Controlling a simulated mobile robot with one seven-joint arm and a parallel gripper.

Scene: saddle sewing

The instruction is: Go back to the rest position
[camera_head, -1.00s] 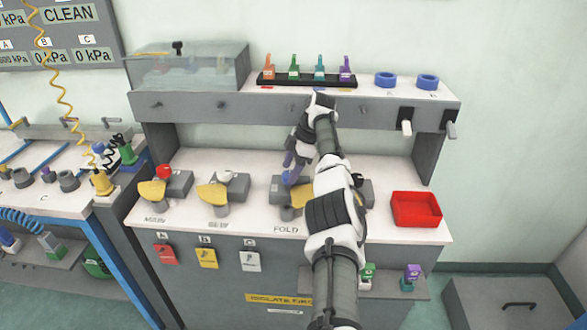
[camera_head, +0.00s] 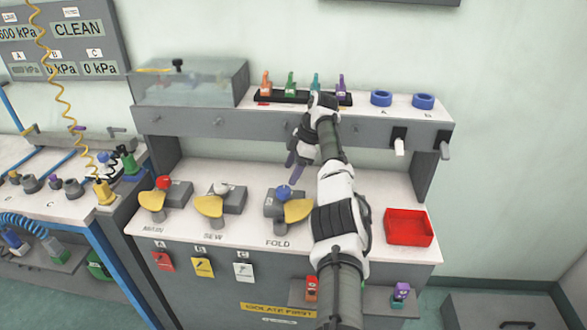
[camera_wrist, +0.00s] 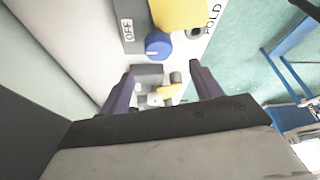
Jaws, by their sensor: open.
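My gripper (camera_head: 294,158) hangs above the workbench at the end of my raised arm, in front of the shelf face in the head view. In the wrist view my gripper's two dark fingers (camera_wrist: 160,85) are spread with nothing between them. Below it stands the FOLD valve with a blue knob (camera_head: 283,192) and a yellow lever (camera_head: 298,210). The blue knob also shows in the wrist view (camera_wrist: 158,44), beside an OFF label. My gripper is apart from the knob and lever. My forearm hides part of the bench right of FOLD.
The MAIN valve has a red knob (camera_head: 163,183); the SEW valve has a white knob (camera_head: 221,188). A red tray (camera_head: 409,227) lies at the right. Above are a rack of colored clips (camera_head: 291,98), blue rings (camera_head: 381,98) and a clear box (camera_head: 190,83). A side bench (camera_head: 60,215) stands left.

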